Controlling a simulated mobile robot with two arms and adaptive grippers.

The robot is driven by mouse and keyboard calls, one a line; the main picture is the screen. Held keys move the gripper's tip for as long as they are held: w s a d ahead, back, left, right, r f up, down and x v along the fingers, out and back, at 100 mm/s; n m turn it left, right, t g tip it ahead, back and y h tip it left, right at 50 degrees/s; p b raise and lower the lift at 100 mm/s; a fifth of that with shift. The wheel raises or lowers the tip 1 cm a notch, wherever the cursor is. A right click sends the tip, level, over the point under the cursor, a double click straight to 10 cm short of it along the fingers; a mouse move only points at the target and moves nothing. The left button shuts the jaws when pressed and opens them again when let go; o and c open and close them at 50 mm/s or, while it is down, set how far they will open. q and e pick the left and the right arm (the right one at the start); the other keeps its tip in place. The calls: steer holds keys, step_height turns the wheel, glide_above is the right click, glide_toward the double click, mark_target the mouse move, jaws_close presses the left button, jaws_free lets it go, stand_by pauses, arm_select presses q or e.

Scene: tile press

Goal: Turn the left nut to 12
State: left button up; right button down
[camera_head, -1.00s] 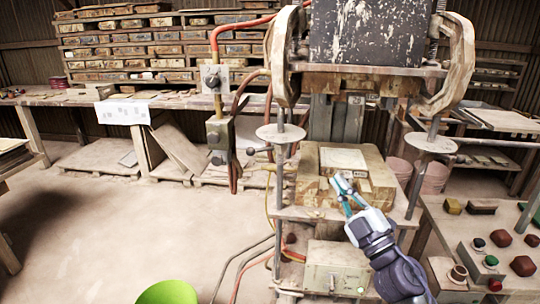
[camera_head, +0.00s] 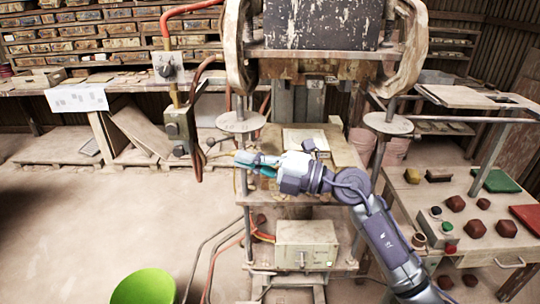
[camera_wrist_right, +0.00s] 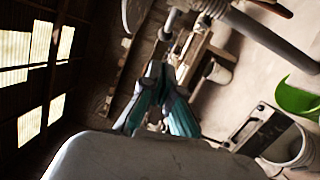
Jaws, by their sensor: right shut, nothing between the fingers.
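The left nut is a pale round disc (camera_head: 240,122) on the left threaded rod of the press; any numbers on it are too small to read. A matching right disc (camera_head: 388,123) sits on the right rod. My right gripper (camera_head: 238,158) points left in front of the press, just below the left disc in the picture; I cannot tell whether it touches the rod. In the right wrist view my teal fingers (camera_wrist_right: 162,74) are together with nothing between them. My left gripper is not in view.
The press bed (camera_head: 345,150) is behind my right arm. A switch box (camera_head: 180,125) with cables hangs left of the left disc. A control table (camera_head: 465,195) with red blocks stands at right.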

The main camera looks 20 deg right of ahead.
mark_target(216, 141)
steer(key=w, duration=0.1)
steer(key=w+a, duration=0.1)
steer(key=w+a+r+p, duration=0.1)
steer(key=shift+w, duration=0.35)
steer(key=shift+w+f, duration=0.1)
steer(key=shift+w, duration=0.6)
steer(key=shift+p, duration=0.35)
steer(key=shift+w+a+r+p, duration=0.3)
steer(key=shift+w+p, duration=0.15)
steer(key=shift+p, duration=0.5)
steer(key=shift+w+a+f, duration=0.25)
steer(key=shift+w+f, duration=0.05)
steer(key=shift+w, duration=0.05)
steer(key=shift+f, duration=0.1)
